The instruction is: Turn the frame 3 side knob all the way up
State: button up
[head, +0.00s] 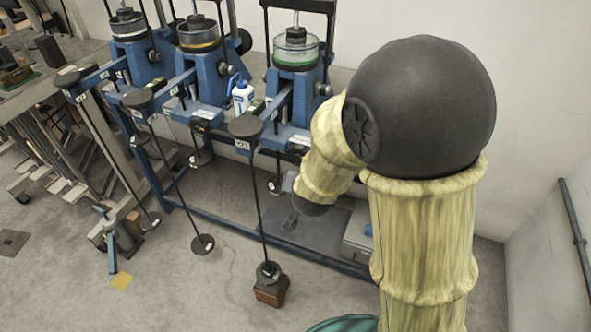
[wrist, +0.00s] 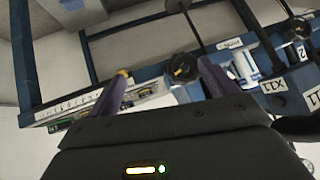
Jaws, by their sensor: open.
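Three blue lever frames stand in a row in the head view. The rightmost frame (head: 299,95) carries a glass dish with a green band, and a small dark side knob (head: 326,90) shows on its right side. I cannot read a frame number 3. In the wrist view a round dark knob (wrist: 184,67) with a brass-coloured centre lies in the picture between the fingertips of my gripper (wrist: 163,69), closer to the right one. My gripper is open and appears empty; contact with the knob cannot be told. My arm hides the gripper in the head view.
A white and blue bottle (head: 242,95) stands between the middle and right frames. A long lever with a black disc (head: 245,127) and a hanging rod reaches forward from the right frame. A wall rises behind.

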aim_at(298, 158)
jog(key=s+a+f+m+t+h+b, duration=0.1)
jog(key=s+a+t+h+b, duration=0.1)
jog(key=a+t+h+b, duration=0.1)
jog(key=s+a+f+m+t+h+b, duration=0.2)
jog(key=s+a+t+h+b, duration=0.1)
jog(key=a, duration=0.3)
jog(key=shift+a+f+t+h+b, duration=0.3)
jog(key=shift+t+b, duration=0.35)
jog(key=shift+t, duration=0.25)
jog(key=shift+d, duration=0.1)
jog(key=b+x, duration=0.1)
jog(key=x, duration=1.6)
jog(key=shift+w, duration=0.2)
jog(key=shift+c, duration=0.3)
jog(key=c, duration=0.9)
jog(key=shift+d+f+m+b, duration=0.1)
jog(key=shift+d+m+b, duration=0.05)
jog(key=shift+m+b, duration=0.15)
jog(key=shift+c, duration=0.2)
